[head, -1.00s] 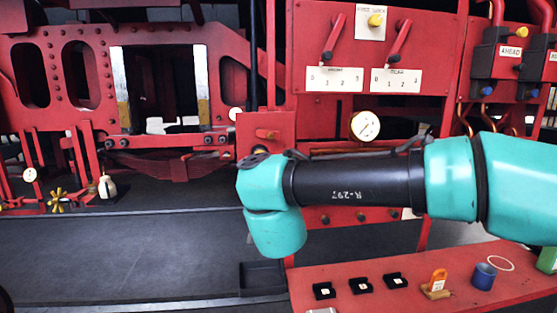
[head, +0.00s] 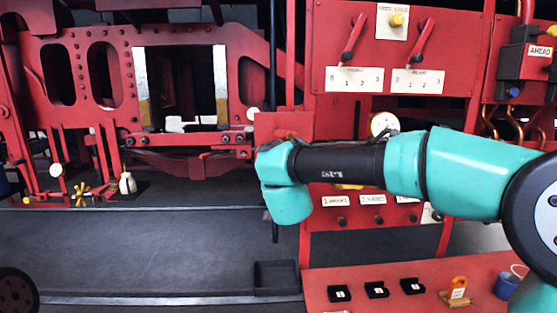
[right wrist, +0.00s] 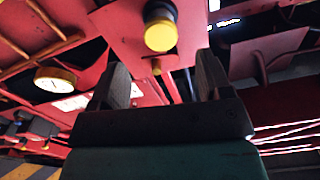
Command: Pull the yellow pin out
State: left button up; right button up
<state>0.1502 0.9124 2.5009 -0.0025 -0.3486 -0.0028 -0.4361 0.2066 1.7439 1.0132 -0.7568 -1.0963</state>
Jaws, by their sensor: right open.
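A yellow-ended part with a dark collar (right wrist: 160,36) faces me in the right wrist view, ahead of my right gripper (right wrist: 162,78). A yellow knob (head: 397,19) sits on a white plate at the top. My left gripper is not in view.
A red lever panel (head: 460,75) and a gauge (head: 384,124) stand behind my arm. A red bench (head: 390,305) at the lower right holds small black blocks (head: 377,290), an orange-topped part (head: 458,288) and a blue cup (head: 507,285). The dark floor (head: 130,245) at left is mostly clear.

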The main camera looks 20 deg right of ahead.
jog(key=w, duration=0.2)
jog(key=w+d, duration=0.1)
jog(key=w, duration=0.5)
jog(key=shift+d, duration=0.3)
jog(key=shift+c, duration=0.3)
